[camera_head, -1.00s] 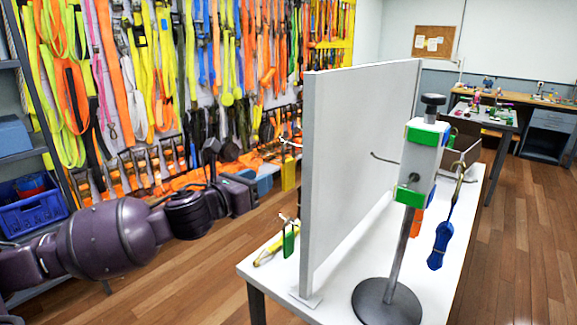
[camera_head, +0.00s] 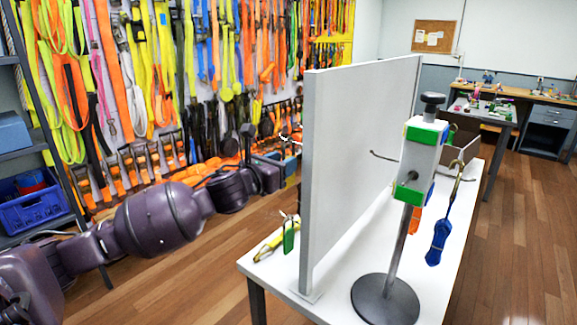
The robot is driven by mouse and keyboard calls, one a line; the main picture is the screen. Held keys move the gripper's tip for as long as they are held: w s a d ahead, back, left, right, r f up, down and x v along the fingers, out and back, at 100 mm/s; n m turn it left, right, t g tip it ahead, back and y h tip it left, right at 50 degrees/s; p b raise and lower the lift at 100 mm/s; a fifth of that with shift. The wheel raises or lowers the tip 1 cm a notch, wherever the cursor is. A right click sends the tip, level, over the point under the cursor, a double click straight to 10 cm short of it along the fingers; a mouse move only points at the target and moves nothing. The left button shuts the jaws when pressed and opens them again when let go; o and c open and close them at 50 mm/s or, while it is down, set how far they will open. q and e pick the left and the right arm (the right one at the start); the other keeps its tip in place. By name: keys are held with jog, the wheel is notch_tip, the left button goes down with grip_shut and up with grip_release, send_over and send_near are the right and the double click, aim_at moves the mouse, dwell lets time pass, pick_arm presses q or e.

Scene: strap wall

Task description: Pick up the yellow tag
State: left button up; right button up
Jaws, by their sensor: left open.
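The yellow tag that hung under the hook on the left side of the grey upright panel (camera_head: 355,160) is not clearly visible now. My left gripper (camera_head: 288,166) is in front of that spot, close to the panel's left edge. My left gripper is open, and its fingertips are small and partly lost against the background. I cannot tell whether the tag lies between the fingers or touches them. My right gripper is not in view.
The panel stands on a white table (camera_head: 340,290). A green tag (camera_head: 289,237) and a yellow item (camera_head: 268,246) are at its left. A round-based stand (camera_head: 385,300) holds a white block (camera_head: 419,165) on the right. A blue tag (camera_head: 438,240) hangs from a hook there.

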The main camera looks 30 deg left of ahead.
pick_arm(q)
jog(key=shift+w+d, duration=0.15)
jog(key=shift+w, duration=1.2)
jog(key=shift+f, duration=0.1)
grip_shut()
jog(key=shift+r, duration=0.2)
jog(key=shift+r, duration=0.3)
jog(key=w+a+b, duration=0.1)
jog(key=a+b, duration=0.1)
jog(key=a, duration=1.6)
jog(key=shift+w+r+b, duration=0.15)
jog(key=shift+r+b, duration=0.15)
jog(key=shift+r, duration=0.05)
